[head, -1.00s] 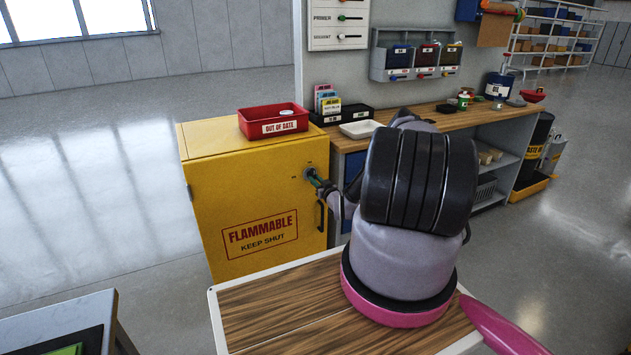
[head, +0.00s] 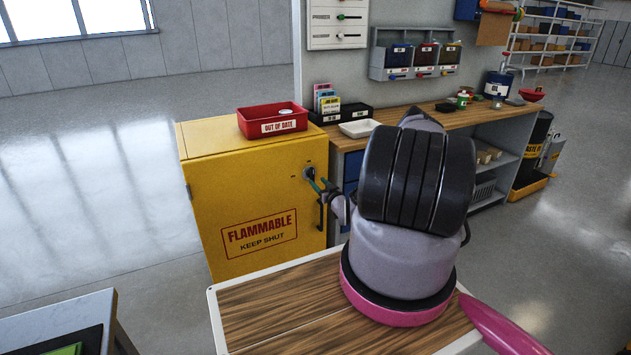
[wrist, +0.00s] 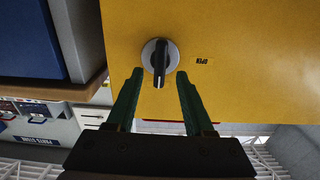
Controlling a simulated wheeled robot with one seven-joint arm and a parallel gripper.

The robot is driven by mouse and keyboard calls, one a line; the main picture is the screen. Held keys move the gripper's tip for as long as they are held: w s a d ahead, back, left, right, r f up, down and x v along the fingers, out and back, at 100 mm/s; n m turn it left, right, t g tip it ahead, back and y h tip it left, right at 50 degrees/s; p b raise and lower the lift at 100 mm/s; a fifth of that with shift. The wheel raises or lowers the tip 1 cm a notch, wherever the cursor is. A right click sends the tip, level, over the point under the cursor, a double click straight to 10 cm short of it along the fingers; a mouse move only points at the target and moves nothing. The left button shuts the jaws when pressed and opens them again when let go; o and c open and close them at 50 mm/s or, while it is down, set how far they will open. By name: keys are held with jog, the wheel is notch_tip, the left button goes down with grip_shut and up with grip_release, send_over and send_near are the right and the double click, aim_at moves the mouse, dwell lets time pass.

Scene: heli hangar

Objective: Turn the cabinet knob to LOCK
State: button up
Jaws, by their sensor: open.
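The yellow cabinet (head: 205,205) stands left of my arm, with "FLAMMABLE KEEP SHUT" on its door. Its knob (head: 309,173) is near the door's upper right. In the wrist view, which is upside down, the knob (wrist: 160,60) is a grey disc with a black bar handle standing vertical. An "OPEN" label (wrist: 201,61) lies to its right, so the bar does not point at it. I cannot read a LOCK label. My gripper (wrist: 160,74) is open and empty, its green fingers on either side of the handle and apart from it. It also shows in the head view (head: 318,185).
A red "OUT OF DATE" tray (head: 272,122) sits on the cabinet. A dark door handle (head: 321,213) is below the knob. A wooden workbench (head: 400,125) with bins and containers adjoins on the right. Open floor lies to the left.

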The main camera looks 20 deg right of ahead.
jog(key=s, duration=0.7)
jog(key=shift+d, duration=0.1)
